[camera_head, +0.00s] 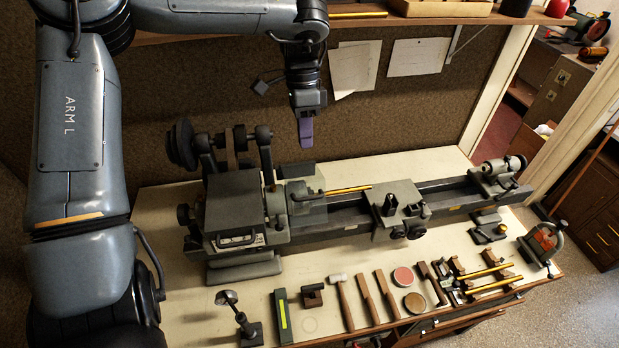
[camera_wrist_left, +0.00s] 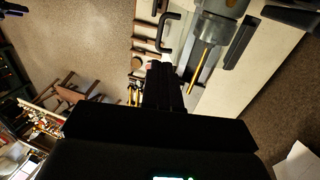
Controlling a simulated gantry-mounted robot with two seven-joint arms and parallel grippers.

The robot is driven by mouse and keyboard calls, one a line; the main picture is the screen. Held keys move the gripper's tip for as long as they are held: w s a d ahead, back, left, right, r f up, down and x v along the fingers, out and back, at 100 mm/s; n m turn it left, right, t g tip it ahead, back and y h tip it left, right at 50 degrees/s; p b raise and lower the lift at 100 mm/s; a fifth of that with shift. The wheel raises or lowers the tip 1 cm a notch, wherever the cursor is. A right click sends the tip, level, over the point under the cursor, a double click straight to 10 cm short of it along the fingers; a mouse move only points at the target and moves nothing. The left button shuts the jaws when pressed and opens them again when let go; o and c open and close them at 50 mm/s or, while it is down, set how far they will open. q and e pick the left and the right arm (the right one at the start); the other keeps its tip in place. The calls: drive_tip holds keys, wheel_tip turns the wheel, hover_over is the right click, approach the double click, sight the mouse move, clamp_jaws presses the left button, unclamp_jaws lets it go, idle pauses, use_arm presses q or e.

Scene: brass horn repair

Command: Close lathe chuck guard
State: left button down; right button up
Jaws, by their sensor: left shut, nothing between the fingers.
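The lathe (camera_head: 345,215) stands along the bench with its headstock (camera_head: 235,205) at the left. A see-through chuck guard (camera_head: 314,212) is at the chuck (camera_head: 297,192), with a dark bar handle (camera_head: 308,196). I cannot tell how far the guard is swung. In the left wrist view the handle (camera_wrist_left: 163,32) shows beside the chuck (camera_wrist_left: 217,25). My left gripper (camera_head: 306,140) hangs above and behind the chuck, pointing down, shut and empty, apart from the guard. Its fingers show in the left wrist view (camera_wrist_left: 165,85). My right gripper is out of view.
A brass rod (camera_head: 348,190) sticks out of the chuck to the right. The carriage (camera_head: 398,205) and tailstock (camera_head: 498,172) sit further right. Hand tools (camera_head: 345,300) line the bench front. A shelf (camera_head: 360,22) runs above the back panel.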

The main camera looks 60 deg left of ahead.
sight(309, 197)
use_arm(q)
drive_tip(key=p+x, duration=0.2)
drive_tip(key=x, duration=1.1)
drive_tip(key=shift+d+f, duration=0.15)
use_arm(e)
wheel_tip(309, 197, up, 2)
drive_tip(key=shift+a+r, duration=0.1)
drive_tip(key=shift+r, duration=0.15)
use_arm(q)
drive_tip(key=shift+s, duration=0.1)
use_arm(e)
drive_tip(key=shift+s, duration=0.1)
